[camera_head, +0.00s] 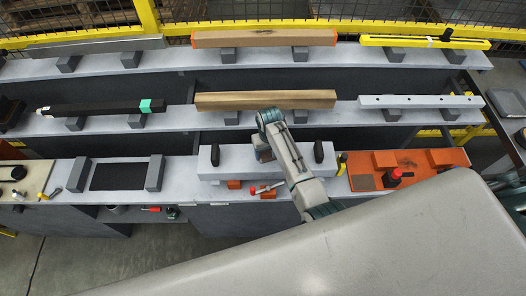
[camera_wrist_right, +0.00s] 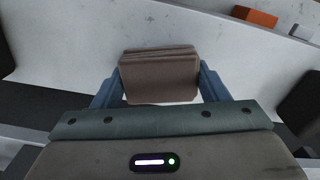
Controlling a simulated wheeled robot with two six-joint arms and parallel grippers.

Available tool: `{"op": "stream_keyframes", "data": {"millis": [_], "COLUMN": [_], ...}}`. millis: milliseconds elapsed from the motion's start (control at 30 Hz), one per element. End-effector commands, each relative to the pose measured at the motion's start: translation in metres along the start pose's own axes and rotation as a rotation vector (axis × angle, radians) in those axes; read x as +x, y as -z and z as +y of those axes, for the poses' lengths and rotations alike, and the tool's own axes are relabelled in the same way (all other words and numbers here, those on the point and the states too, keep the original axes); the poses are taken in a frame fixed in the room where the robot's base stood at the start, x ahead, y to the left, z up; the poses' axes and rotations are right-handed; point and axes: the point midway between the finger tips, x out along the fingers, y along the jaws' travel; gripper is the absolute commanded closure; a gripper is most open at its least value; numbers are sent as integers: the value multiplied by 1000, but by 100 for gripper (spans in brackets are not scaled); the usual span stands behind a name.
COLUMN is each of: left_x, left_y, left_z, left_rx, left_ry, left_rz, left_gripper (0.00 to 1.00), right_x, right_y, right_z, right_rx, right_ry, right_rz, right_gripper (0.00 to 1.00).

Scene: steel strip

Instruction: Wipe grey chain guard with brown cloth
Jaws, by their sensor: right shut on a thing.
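A long light grey piece with two upright black grips, which looks like the grey chain guard (camera_head: 290,160), lies along the middle of the near bench. My right gripper (camera_head: 263,156) is over it, between the two grips. In the right wrist view my right gripper (camera_wrist_right: 160,88) is shut on a folded brown cloth (camera_wrist_right: 160,75). The pale surface of the guard (camera_wrist_right: 75,45) lies beyond the cloth. I cannot tell whether the cloth touches it. My left gripper is not in view.
A red-handled tool (camera_head: 266,188) and orange blocks (camera_head: 234,184) lie in front of the guard. An orange board (camera_head: 415,180) with a red-topped item is at right, a black mat (camera_head: 118,176) at left. Two shelves behind hold long bars, such as a wooden beam (camera_head: 265,100).

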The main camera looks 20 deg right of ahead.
Motion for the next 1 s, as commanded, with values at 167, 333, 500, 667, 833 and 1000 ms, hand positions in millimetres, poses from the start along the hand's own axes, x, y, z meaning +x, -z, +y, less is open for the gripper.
{"op": "stream_keyframes", "data": {"millis": [167,333,500,667,833,1000], "left_x": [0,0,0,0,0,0], "left_y": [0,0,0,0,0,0], "left_z": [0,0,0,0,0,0], "left_rx": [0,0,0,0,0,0], "left_ry": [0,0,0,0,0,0], "left_rz": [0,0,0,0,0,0], "left_gripper": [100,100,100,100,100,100], "right_x": [1,1,0,-1,-2,1], "right_y": [-5,-6,-10,-13,-16,-16], "right_z": [14,18,31,44,52,51], "right_rx": [1,1,1,1,0,0], "right_ry": [-2,-1,-3,-2,-1,0], "right_rz": [-2,-2,-2,0,0,0], "right_gripper": [50,50,50,50,50,50]}}
